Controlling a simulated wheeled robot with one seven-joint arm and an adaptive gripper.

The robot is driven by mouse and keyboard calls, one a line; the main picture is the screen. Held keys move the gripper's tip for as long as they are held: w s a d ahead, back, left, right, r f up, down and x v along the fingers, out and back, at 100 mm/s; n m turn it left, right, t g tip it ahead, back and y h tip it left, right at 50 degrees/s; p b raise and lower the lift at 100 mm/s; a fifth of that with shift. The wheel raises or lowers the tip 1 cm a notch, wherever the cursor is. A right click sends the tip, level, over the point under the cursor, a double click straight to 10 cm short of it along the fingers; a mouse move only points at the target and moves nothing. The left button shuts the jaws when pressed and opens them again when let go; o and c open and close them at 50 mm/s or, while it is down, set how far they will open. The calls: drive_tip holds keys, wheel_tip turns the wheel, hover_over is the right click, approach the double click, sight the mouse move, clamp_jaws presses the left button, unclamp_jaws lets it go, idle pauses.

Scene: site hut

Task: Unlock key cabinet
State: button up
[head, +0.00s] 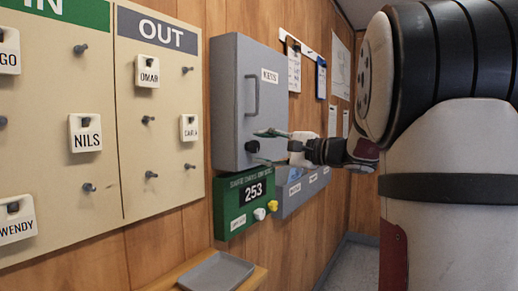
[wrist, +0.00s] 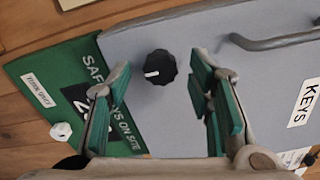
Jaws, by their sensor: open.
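The grey key cabinet (head: 228,100) hangs on the wood wall with its door shut. It carries a KEYS label and a bar handle (head: 252,95), which also shows in the wrist view (wrist: 275,40). Its black knob (head: 252,146) sits low on the door; in the wrist view the knob (wrist: 160,67) has a pale pointer mark toward the left. My gripper (head: 268,146) is in front of the knob, its green-padded fingers apart. In the wrist view my gripper (wrist: 160,85) is open and empty, with the knob beyond and between the fingers, apparently not touching.
A green safety-days board (head: 235,200) with a white and a yellow knob hangs below the cabinet. A grey box (head: 300,190) is beside it. A grey tray (head: 217,272) lies on a shelf below. The IN/OUT tag board (head: 160,120) is at left.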

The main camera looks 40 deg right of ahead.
drive_tip(key=v, duration=1)
